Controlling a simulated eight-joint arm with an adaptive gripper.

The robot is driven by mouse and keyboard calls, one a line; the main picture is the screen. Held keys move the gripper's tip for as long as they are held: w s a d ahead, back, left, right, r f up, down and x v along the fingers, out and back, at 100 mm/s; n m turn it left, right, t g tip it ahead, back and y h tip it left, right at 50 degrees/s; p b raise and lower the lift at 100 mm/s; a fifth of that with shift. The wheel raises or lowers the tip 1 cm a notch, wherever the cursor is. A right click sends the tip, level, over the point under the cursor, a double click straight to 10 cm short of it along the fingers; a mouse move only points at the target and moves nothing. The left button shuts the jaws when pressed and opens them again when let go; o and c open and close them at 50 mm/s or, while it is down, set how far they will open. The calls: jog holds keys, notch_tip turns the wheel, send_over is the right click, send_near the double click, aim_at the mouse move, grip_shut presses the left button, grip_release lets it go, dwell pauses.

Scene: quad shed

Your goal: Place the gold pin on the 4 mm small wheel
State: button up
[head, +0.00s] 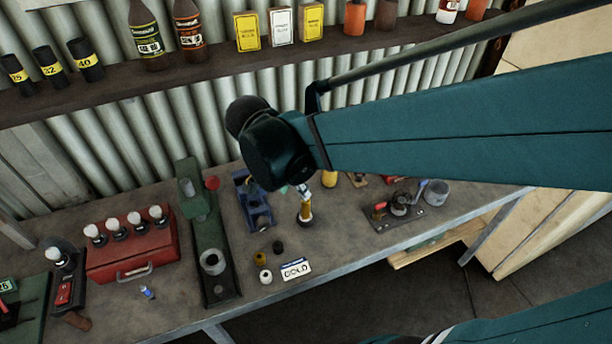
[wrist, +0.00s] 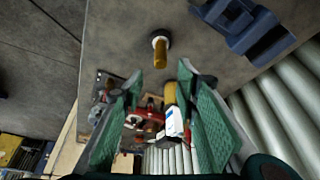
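A gold pin (head: 306,211) stands upright on the bench, its foot in a small round base (head: 305,223) with a light ring and dark edge. In the wrist view the pin (wrist: 160,54) shows between and just beyond my fingertips, apart from both green pads. My gripper (wrist: 160,77) is open and empty; in the head view my gripper (head: 297,189) is just above the pin, partly hidden by my wrist. No 4 mm marking is readable. Small round pieces lie by a card lettered like "GOLD" (head: 296,270): a gold one (head: 260,258), a black one (head: 278,247) and a white one (head: 266,276).
A blue vise-like block (head: 253,200) stands close left of the pin. Farther left are a green press (head: 205,235) and a red box (head: 130,247) with bulb-like knobs. A plate with small devices (head: 395,212) lies right. The bench front edge is near.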

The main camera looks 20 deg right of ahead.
jog(key=s+d+r+n+t+y, duration=0.3)
jog(key=s+r+n+t, duration=0.2)
jog(key=n, duration=0.7)
jog(key=shift+s+r+n+y, duration=0.3)
jog(key=shift+s+r+y, duration=0.1)
jog(key=shift+s+r, duration=0.7)
